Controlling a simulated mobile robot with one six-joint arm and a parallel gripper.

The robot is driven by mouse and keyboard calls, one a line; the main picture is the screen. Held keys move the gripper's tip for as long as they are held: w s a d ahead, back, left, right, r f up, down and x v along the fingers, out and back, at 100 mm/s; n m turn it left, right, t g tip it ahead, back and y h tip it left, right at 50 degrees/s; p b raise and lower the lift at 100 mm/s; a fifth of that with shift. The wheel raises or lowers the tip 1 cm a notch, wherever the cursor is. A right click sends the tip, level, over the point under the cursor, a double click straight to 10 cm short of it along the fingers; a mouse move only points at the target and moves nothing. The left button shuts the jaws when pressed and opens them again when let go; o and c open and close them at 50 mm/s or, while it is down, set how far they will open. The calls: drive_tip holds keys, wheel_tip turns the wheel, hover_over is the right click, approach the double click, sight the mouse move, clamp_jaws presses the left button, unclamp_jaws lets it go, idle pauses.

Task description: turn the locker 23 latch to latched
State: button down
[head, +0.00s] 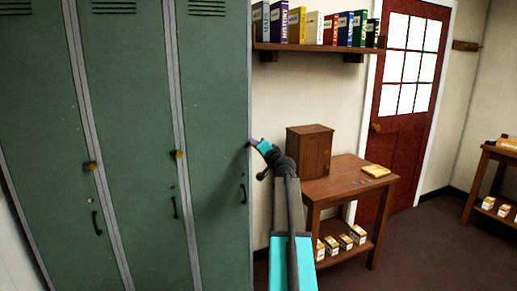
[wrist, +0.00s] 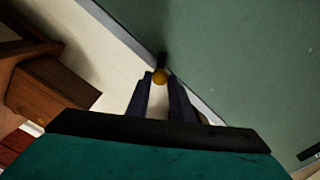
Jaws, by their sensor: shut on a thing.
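Green lockers (head: 215,110) stand side by side at the left in the head view. No locker number is legible. My gripper (head: 252,144) is at the right edge of the rightmost locker in the head view and hides that latch there. The dark bar points roughly away from my gripper.
Two other yellow latches show on the lockers, one at the left (head: 91,165) and one in the middle (head: 179,154). A wooden table (head: 340,182) with a brown box (head: 310,152) stands right of my arm. A bookshelf (head: 315,52) hangs above.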

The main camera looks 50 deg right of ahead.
drive_tip(key=shift+s+d+f+m+p, duration=0.1)
drive_tip(key=shift+f+m+p, duration=0.1)
drive_tip(key=shift+m, duration=1.55)
drive_tip(key=shift+s+f+m+p, duration=0.1)
drive_tip(key=shift+m+p, duration=0.05)
drive_tip(key=shift+m, duration=1.6)
drive_tip(key=c, duration=1.6)
unclamp_jaws()
drive_tip(key=shift+r, duration=0.1)
drive_tip(key=shift+o, duration=0.2)
drive_tip(key=shift+w, duration=0.1)
drive_tip(key=b+v, duration=0.2)
drive_tip(key=v, duration=1.2)
